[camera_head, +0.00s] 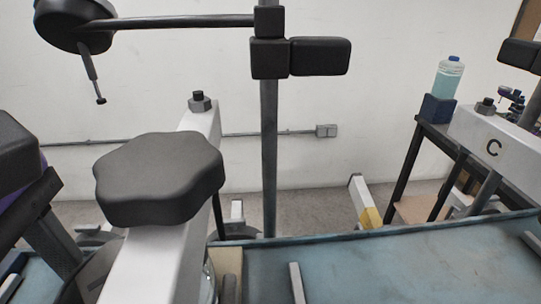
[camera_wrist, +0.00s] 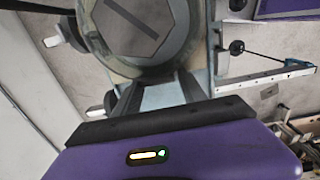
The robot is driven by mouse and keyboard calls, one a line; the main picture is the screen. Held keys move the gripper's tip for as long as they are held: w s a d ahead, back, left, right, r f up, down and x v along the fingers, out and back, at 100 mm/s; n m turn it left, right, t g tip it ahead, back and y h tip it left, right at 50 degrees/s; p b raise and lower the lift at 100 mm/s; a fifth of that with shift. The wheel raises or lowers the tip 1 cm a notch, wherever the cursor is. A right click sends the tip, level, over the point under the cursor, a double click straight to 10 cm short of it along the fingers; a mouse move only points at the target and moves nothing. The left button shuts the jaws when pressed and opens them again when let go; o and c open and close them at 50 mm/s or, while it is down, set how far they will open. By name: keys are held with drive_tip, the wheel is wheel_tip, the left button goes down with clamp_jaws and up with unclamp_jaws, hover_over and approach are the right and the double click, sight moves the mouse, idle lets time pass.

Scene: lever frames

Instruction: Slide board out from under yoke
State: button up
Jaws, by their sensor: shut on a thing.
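In the wrist view my gripper (camera_wrist: 158,78) has two dark fingers closed at a round grey piece (camera_wrist: 150,25) with a hexagonal face and a dark slot. A pale blue-grey strip (camera_wrist: 162,97) shows between the fingers. I cannot make out for sure which part is the board or the yoke. In the head view a white beam (camera_head: 150,262) runs under a black lobed knob (camera_head: 160,178), with a dark bolt (camera_head: 200,103) at its far end. My gripper's fingertips are not clear in the head view.
A blue-grey bench top (camera_head: 390,262) fills the lower right. A dark upright post (camera_head: 269,150) carries black pads (camera_head: 320,56). A white beam marked C (camera_head: 490,145) and a bottle (camera_head: 446,78) are at the right.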

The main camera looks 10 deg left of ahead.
drive_tip(key=shift+s+a+f+g+y+b, duration=0.15)
drive_tip(key=shift+s+a+f+y+b, duration=0.15)
drive_tip(key=shift+a, duration=0.75)
drive_tip(key=shift+s+a+f+g+y+b, duration=0.1)
drive_tip(key=shift+s+a+f+y, duration=0.2)
drive_tip(key=shift+a, duration=0.75)
drive_tip(key=shift+s+a+f+g+y+b, duration=0.15)
drive_tip(key=shift+s+a+y, duration=0.25)
drive_tip(key=shift+a, duration=0.9)
drive_tip(key=shift+s+a, duration=0.1)
drive_tip(key=shift+a, duration=0.25)
drive_tip(key=o, duration=1)
drive_tip(key=shift+c, duration=0.2)
drive_tip(key=shift+a+r+p, duration=0.15)
drive_tip(key=shift+r+p, duration=0.95)
drive_tip(key=shift+p, duration=0.05)
drive_tip(key=shift+w+r+p, duration=0.2)
drive_tip(key=shift+r+p, duration=1.7)
drive_tip(key=shift+r, duration=0.8)
